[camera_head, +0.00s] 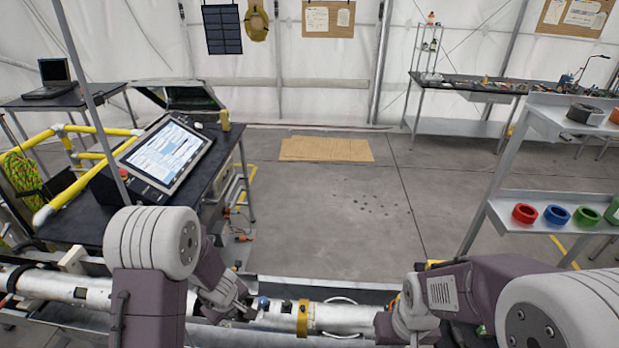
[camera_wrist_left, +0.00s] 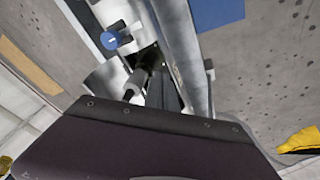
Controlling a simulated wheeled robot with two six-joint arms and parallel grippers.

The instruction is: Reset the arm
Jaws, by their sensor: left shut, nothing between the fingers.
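My left gripper (camera_head: 243,304) reaches down from the left to a long silver metal tube (camera_head: 345,318) at the bottom of the head view. It is shut with nothing between its fingers. A blue knob (camera_head: 263,303) sits just right of its fingertips; a blue round piece (camera_wrist_left: 109,41) also shows at upper left in the left wrist view. A yellow band (camera_head: 302,318) circles the tube. My right arm (camera_head: 450,290) comes in from the right, its wrist low over the tube's right end. The jaws of my right gripper cannot be made out.
A black table with a tilted touchscreen (camera_head: 168,152) and yellow railing (camera_head: 68,195) stands at left. A shelf (camera_head: 550,197) with red, blue and green rings stands at right. A workbench (camera_head: 470,85) is at the back. Beyond the tube, the floor around a cardboard sheet (camera_head: 326,149) is clear.

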